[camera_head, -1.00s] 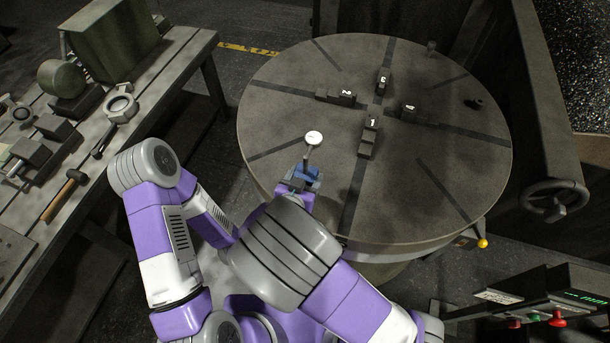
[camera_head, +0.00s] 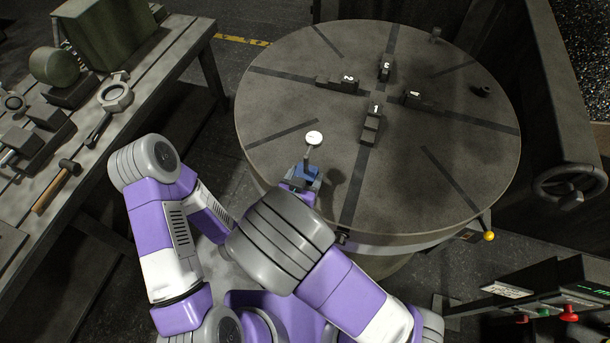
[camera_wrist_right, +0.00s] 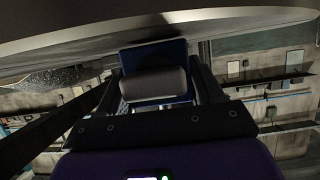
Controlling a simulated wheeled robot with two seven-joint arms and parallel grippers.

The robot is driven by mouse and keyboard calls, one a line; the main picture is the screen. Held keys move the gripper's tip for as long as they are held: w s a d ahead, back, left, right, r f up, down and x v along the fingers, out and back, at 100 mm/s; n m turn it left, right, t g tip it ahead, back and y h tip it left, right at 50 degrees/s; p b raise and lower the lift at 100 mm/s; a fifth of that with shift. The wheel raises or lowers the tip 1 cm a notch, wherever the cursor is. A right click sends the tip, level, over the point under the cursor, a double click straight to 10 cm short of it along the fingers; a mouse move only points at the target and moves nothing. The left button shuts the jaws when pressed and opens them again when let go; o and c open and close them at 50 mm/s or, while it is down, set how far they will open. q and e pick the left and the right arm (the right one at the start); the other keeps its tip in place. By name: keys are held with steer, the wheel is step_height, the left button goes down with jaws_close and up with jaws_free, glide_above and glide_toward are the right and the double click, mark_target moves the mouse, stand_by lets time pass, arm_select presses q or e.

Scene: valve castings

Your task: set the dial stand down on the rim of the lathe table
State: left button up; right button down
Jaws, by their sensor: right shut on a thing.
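The dial stand has a round white dial (camera_head: 314,138) on a thin post above a blue base (camera_head: 307,172). In the head view it stands out over the near left rim of the round lathe table (camera_head: 275,110). My right gripper (camera_head: 300,184) is shut on the stand, partly hidden behind my arm. In the right wrist view the blue base (camera_wrist_right: 141,55) and a grey rounded part (camera_wrist_right: 153,83) lie between the fingers, close to the table's edge (camera_wrist_right: 60,40). A shadow falls on the tabletop right of the stand; I cannot tell whether the base touches. My left gripper is out of view.
Numbered jaw blocks (camera_head: 371,128) stand around the table's middle. The near left tabletop is bare. A bench (camera_head: 150,80) with a hammer (camera_head: 57,185) and castings is at left. A yellow-knobbed lever (camera_head: 489,236), a handwheel (camera_head: 570,187) and a control panel (camera_head: 545,300) are at right.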

steer(key=shift+f, duration=0.1)
stand_by(0.5)
steer(key=shift+c, duration=0.4)
jaws_free()
steer(key=shift+f, duration=0.2)
steer(key=p+v, duration=0.1)
steer(key=v, duration=0.5)
steer(key=shift+s+a+r, duration=0.15)
steer(key=shift+s+r, duration=0.1)
steer(key=shift+r, duration=0.1)
steer(key=shift+s+a+r, duration=0.1)
steer(key=shift+s, duration=0.35)
